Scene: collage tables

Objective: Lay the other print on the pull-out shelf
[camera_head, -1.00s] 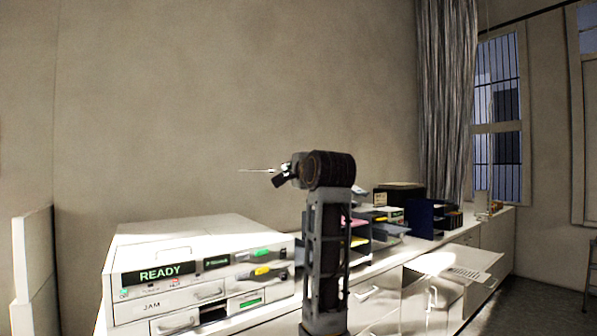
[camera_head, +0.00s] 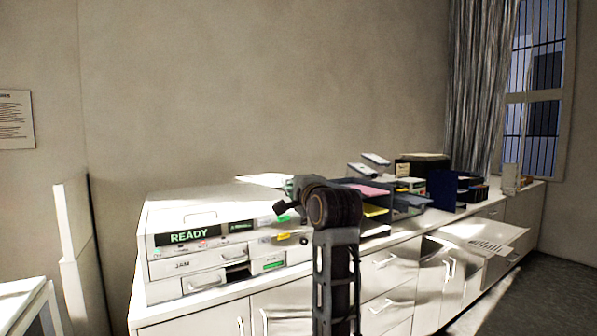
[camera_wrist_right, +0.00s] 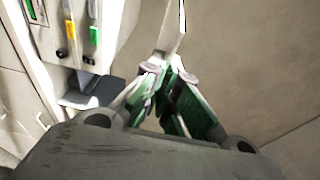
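My right gripper (camera_head: 287,198) is in front of the right end of the white printer. It is shut on a thin white print (camera_head: 264,180), which sticks out to the left near the printer's top. In the right wrist view, the green-padded fingers (camera_wrist_right: 163,72) pinch the print (camera_wrist_right: 176,32), seen nearly edge-on. The pull-out shelf (camera_head: 505,234) juts from the cabinets at the right, well away from the gripper. A pale patterned patch shows on it; I cannot tell whether that is a sheet. My left gripper is not in view.
The printer (camera_head: 168,270) reads READY and stands on the long white counter (camera_head: 385,241). Paper trays (camera_head: 408,203), dark blue file holders (camera_head: 443,190) and a dark box (camera_head: 421,167) stand farther right. Open floor (camera_head: 550,292) lies at the lower right.

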